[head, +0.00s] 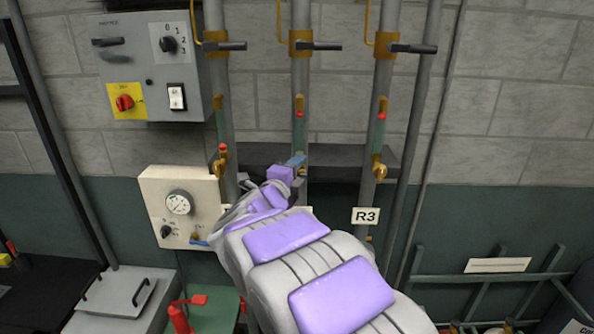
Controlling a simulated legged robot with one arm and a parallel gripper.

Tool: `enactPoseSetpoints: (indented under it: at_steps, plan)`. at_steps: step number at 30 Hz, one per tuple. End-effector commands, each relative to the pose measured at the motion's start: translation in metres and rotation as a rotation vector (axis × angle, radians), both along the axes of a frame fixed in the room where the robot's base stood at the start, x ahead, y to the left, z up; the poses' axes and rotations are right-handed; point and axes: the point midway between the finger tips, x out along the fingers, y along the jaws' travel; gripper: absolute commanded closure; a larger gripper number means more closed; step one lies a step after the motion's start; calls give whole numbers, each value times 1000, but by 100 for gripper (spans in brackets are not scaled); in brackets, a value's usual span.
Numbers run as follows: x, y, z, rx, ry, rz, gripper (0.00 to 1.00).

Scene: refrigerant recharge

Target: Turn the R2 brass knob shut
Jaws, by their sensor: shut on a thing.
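Three grey vertical pipes each carry a brass valve assembly with a green sight tube and a red dot. The middle pipe (300,75) lines up with R2; its label is almost wholly hidden behind my arm. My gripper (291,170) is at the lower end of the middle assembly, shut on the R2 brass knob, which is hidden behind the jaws. A small blue piece shows at the gripper's tip. The matching brass knobs on the left pipe (220,166) and on the R3 pipe (378,167) are in plain view.
A cream gauge box (150,210) stands left of my arm, below a grey control box (125,60). The R3 label (366,216) is right of my arm. Black lever handles (318,46) stick out above. A green rack (480,279) stands at lower right.

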Motion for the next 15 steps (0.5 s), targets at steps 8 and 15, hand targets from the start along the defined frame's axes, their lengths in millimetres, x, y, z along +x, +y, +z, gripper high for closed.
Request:
enactPoseSetpoints:
  at_steps: [8,15]
  plan:
    - [0,-1,-6,-163,10,-2,92]
    - [0,-2,-8,-388,12,-2,92]
